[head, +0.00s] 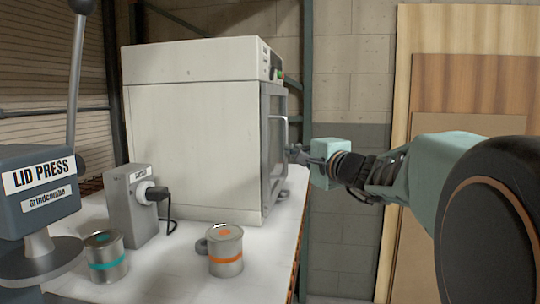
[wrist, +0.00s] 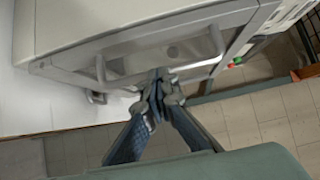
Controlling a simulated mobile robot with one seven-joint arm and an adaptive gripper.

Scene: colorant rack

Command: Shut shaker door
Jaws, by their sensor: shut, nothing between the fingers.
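The shaker (head: 195,145) is a large white box on the bench. Its grey-framed door (head: 266,150) is on its right-hand side and shows nearly edge-on in the head view. It lies close along the body; I cannot tell whether it is fully flush. A bar handle (head: 282,132) stands out from the door. My gripper (head: 298,154) is shut and empty, at the door's outer side by the handle. In the wrist view the closed fingertips (wrist: 160,84) point at the door, over the middle of the handle. Whether they touch it is unclear.
A lid press (head: 38,190), a grey box with a plugged cable (head: 135,205), a teal-banded can (head: 105,257) and an orange-banded can (head: 226,252) stand on the white bench (head: 185,270). Wooden boards (head: 460,75) lean behind my arm. Open floor lies right of the bench.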

